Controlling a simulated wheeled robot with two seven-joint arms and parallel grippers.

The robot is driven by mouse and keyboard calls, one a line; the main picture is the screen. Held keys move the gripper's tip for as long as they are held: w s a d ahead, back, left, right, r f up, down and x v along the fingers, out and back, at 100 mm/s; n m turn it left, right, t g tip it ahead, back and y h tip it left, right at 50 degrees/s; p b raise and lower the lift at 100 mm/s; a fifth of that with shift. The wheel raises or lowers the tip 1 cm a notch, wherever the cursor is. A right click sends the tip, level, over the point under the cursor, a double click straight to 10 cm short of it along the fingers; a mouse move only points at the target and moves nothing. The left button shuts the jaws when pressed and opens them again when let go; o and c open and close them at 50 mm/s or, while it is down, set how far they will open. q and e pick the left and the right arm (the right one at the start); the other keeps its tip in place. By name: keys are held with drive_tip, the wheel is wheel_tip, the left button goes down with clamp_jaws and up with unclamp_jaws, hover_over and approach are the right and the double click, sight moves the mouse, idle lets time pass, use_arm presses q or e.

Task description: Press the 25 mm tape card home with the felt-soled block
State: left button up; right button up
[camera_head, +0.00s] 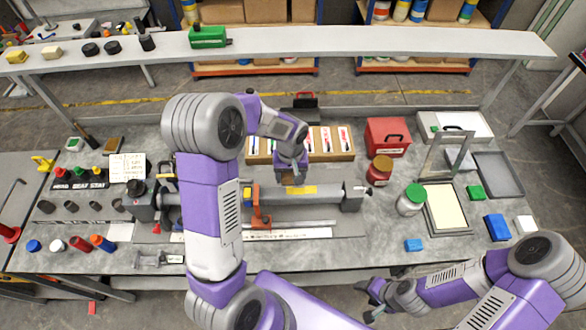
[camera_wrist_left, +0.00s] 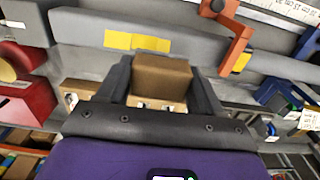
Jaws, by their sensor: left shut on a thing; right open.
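A brown block (camera_head: 288,180), likely the felt-soled block, is between the fingers of my left gripper (camera_head: 290,176). In the left wrist view the block (camera_wrist_left: 162,78) fills the gap between both fingers. A long grey bar (camera_head: 330,196) lies in a fixture, with a yellow tape card (camera_head: 302,190) on it. My right gripper (camera_head: 374,300) is open and empty beyond the bench's front edge.
An orange clamp (camera_head: 260,212) stands on the bar left of the card. A cardboard rack (camera_head: 343,143) is behind the bar. A red box (camera_head: 388,136), a red jar (camera_head: 380,170) and a green-lidded jar (camera_head: 411,200) stand to the right. The front centre bench is mostly clear.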

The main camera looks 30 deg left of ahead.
sight(301, 191)
use_arm(q)
drive_tip(key=shift+s+f+b, duration=0.1)
drive_tip(key=shift+f+b, duration=0.4)
drive_tip(key=shift+f, duration=0.4)
drive_tip(key=shift+f+b, duration=1.2)
drive_tip(key=shift+f, duration=0.65)
drive_tip(key=shift+f+b, duration=0.6)
drive_tip(key=shift+d, duration=0.15)
drive_tip(key=shift+w+d+r, duration=0.1)
drive_tip(key=shift+w+d, duration=0.4)
drive_tip(key=shift+d, duration=0.2)
drive_tip(key=shift+w+d, duration=0.5)
drive_tip(key=shift+d, duration=0.2)
drive_tip(key=shift+w+d+b, duration=0.3)
drive_tip(key=shift+w+d, duration=0.15)
drive_tip(key=shift+d, duration=0.3)
drive_tip(key=shift+w+d+b, duration=0.25)
drive_tip(key=shift+w+d, duration=0.2)
drive_tip(key=shift+d, duration=0.25)
drive_tip(key=shift+s+a, duration=0.5)
drive_tip(key=shift+a, duration=0.3)
drive_tip(key=shift+s+a, duration=0.45)
drive_tip(key=shift+a, duration=0.35)
